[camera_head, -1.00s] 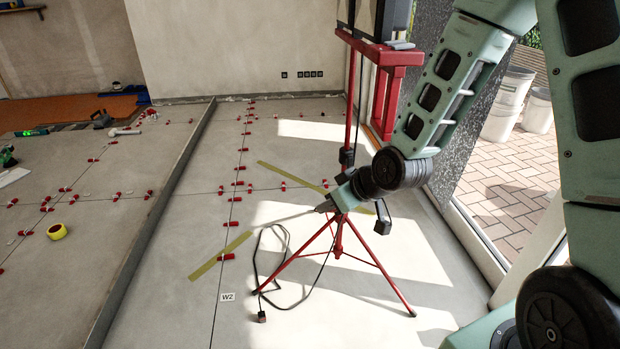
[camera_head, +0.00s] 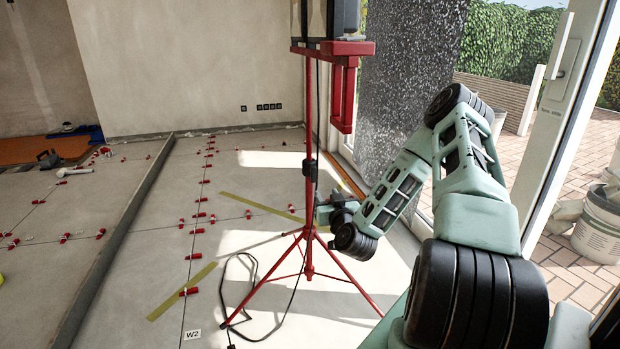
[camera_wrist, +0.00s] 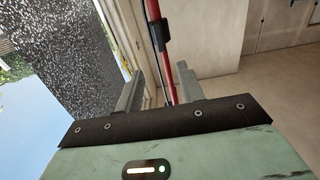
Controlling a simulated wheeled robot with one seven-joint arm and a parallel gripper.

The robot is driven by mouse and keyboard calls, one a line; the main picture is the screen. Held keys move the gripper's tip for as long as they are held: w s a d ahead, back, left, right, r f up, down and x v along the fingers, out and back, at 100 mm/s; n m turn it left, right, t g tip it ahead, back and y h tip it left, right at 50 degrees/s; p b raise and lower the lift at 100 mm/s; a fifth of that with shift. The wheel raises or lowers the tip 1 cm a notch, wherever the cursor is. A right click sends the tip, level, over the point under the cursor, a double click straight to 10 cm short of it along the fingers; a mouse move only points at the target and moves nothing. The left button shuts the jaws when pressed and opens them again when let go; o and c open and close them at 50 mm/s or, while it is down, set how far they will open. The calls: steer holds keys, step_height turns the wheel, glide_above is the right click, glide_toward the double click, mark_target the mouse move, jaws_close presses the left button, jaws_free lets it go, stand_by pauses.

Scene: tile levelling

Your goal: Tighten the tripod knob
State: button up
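The red tripod (camera_head: 308,259) stands on the floor with its legs spread and its pole upright. A black fitting (camera_head: 310,169) on the pole looks like the knob's collar; its exact shape is too small to tell. In the wrist view a black fitting (camera_wrist: 165,28) also shows on the red pole. My gripper (camera_head: 323,213) is just right of the pole, lower than the black fitting. In the wrist view my gripper (camera_wrist: 158,88) is open, its two fingers apart with the red pole showing in the gap. I cannot tell whether the pole is between the fingers or beyond them.
A lamp head (camera_head: 327,20) sits on the red bracket (camera_head: 335,48) at the pole's top. A black cable (camera_head: 252,290) loops on the floor by the left leg. A speckled wall (camera_head: 405,75) and door frame (camera_head: 560,110) stand to the right. Red levelling clips dot the floor.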

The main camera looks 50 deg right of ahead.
mark_target(314, 174)
steer(key=b+x, duration=0.2)
steer(key=x, duration=1.2)
steer(key=shift+w+d, duration=0.1)
steer(key=shift+w, duration=0.2)
steer(key=shift+c, duration=0.4)
jaws_close()
